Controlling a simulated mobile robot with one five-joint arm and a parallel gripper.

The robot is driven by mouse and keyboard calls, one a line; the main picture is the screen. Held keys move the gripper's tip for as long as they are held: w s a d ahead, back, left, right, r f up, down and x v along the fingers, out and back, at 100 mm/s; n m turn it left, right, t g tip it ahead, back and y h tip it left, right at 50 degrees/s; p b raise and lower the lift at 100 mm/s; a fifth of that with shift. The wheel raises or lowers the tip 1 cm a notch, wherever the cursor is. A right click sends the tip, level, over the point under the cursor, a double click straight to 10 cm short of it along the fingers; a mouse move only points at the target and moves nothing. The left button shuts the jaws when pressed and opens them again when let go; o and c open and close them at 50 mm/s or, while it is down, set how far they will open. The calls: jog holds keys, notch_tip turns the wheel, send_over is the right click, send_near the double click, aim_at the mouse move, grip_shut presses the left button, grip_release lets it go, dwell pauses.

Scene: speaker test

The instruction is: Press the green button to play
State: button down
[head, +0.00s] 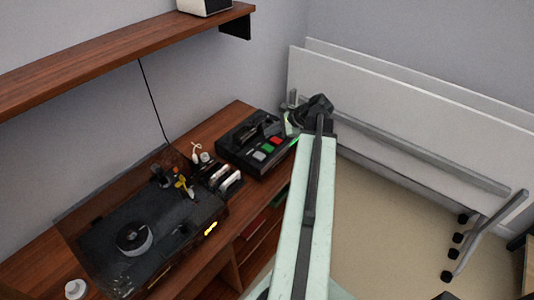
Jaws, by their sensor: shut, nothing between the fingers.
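A black box-shaped device (238,140) sits on the wooden desk, near its far right end. On its top is a row of small buttons: a red one (277,140), a green one (268,148) beside it, and a paler grey one (259,155). My arm reaches up from the bottom of the head view and ends just right of the device. My gripper (290,122) is small and dark here, shut and empty, near the device's far right corner. It appears apart from the green button; its exact height above the device is hard to tell.
A black turntable-like machine (134,238) stands on the desk (185,276) at left, with small items behind it. A wooden shelf (110,61) holding a white object (205,5) overhangs the desk. White folded panels (420,110) on a wheeled frame stand right of my arm.

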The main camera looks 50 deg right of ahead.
aim_at(270, 148)
jog(key=shift+f+b, duration=1.65)
jog(key=shift+f, duration=0.6)
jog(key=shift+f+b, duration=0.4)
jog(key=shift+f, duration=0.05)
jog(key=shift+f+b, duration=0.5)
jog(key=shift+b, duration=0.05)
dwell(0.5)
jog(key=shift+r, duration=0.1)
jog(key=shift+r+p, duration=0.85)
jog(key=shift+p, duration=0.1)
notch_tip(270, 148, up, 5)
jog(key=p, duration=0.5)
jog(key=shift+r, duration=0.15)
